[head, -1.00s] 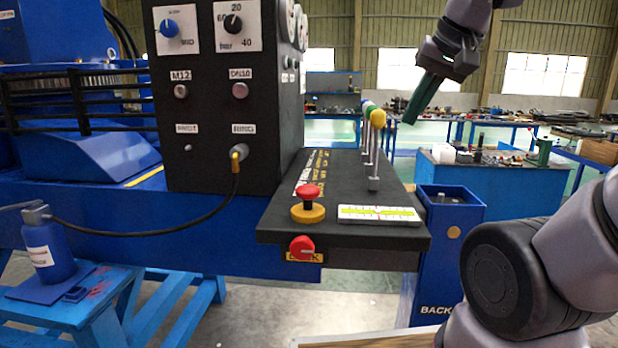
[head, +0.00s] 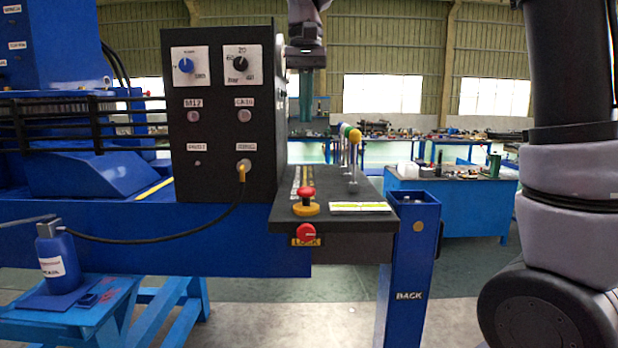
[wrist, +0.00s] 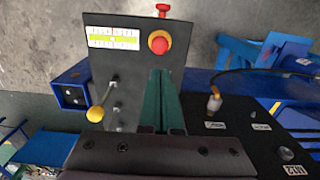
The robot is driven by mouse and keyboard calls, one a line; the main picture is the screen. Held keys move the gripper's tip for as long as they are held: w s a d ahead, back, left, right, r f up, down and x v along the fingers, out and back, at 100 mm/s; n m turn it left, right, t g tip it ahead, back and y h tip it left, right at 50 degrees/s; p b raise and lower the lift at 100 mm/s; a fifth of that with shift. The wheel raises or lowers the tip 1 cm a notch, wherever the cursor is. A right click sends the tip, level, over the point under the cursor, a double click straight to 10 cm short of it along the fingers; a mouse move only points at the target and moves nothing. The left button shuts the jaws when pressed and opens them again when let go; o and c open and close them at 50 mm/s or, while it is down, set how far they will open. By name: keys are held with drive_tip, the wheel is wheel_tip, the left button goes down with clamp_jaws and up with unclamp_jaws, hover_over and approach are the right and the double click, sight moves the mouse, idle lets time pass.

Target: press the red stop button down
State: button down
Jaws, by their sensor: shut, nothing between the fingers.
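The red stop button (head: 306,193) has a mushroom head on a yellow collar (head: 306,209) on top of the dark console shelf (head: 330,220). In the wrist view the red button (wrist: 160,45) shows from above, beyond my fingertips. My gripper (head: 306,118) points down with its green fingers together, above and behind the button in the head view. In the wrist view the green fingers of my gripper (wrist: 161,75) are shut and empty, with their tips just short of the button in the picture. They appear well above the shelf and apart from the button.
A red knob (head: 306,232) sits on the shelf's front face below the button. Levers with coloured balls (head: 354,135) stand right of it, beside a yellow-white level gauge (head: 360,207). The tall dark panel (head: 222,110) rises at left, with a cable plugged in.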

sight(306, 188)
idle(0.3)
wheel_tip(306, 188, down, 14)
idle(0.5)
drive_tip(key=shift+f, duration=1)
wheel_tip(306, 188, up, 14)
drive_tip(key=shift+r, duration=0.15)
